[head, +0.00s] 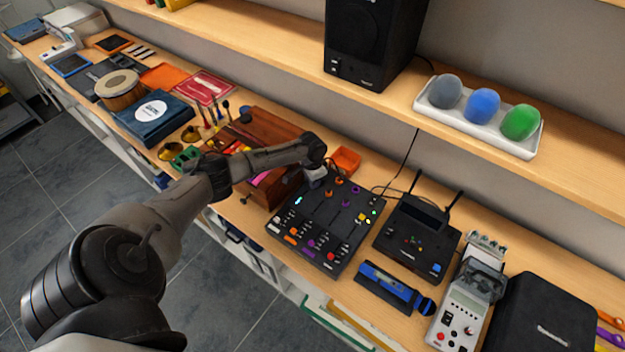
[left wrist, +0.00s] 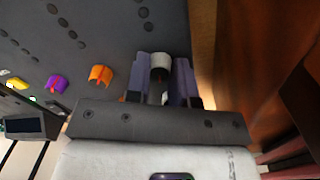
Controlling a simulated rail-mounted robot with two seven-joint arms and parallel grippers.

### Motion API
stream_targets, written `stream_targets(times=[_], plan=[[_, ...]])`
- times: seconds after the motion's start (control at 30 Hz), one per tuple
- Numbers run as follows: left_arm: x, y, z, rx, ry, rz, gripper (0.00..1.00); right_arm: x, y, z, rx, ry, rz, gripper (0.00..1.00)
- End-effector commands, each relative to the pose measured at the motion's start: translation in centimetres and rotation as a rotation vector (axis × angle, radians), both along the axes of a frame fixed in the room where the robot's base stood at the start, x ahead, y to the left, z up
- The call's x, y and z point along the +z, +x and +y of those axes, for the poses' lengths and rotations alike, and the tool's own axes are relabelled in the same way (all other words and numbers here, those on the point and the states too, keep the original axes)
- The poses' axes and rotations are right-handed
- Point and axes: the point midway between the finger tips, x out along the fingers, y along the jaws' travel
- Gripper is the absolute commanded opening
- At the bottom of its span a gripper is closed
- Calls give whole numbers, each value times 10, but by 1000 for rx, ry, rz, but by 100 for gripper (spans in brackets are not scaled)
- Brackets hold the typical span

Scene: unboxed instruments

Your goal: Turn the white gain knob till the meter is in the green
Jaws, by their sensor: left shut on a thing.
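The black mixer panel (head: 318,232) lies on the bench in the head view, with coloured knobs and sliders. My left gripper (head: 318,181) is at its far left corner, pointing down. In the left wrist view the white knob (left wrist: 160,61) sits between the fingers of my left gripper (left wrist: 160,78), which is shut on it. In the head view the arm and gripper hide this knob. Small green and yellow lights (head: 373,214) show on the panel's right side; I cannot tell which is the meter or its reading. My right gripper is out of view.
In the left wrist view, an orange knob (left wrist: 101,74) and a purple knob (left wrist: 56,83) stand left of the fingers. A black device with antennas (head: 415,238) stands right of the panel.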

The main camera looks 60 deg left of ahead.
Motion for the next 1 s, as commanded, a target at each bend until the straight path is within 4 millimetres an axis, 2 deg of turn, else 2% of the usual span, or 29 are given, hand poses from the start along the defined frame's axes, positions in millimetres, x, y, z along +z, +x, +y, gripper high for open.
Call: stream_targets(times=[0.67,0.7,0.93,1.0], plan=[[1,1,0,-64,-1,-2,0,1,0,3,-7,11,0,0],[1,1,0,-64,-1,-2,23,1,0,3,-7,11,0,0],[1,0,0,-64,-1,-1,45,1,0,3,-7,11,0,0],[0,0,0,-64,-1,-1,48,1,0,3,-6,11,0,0]])
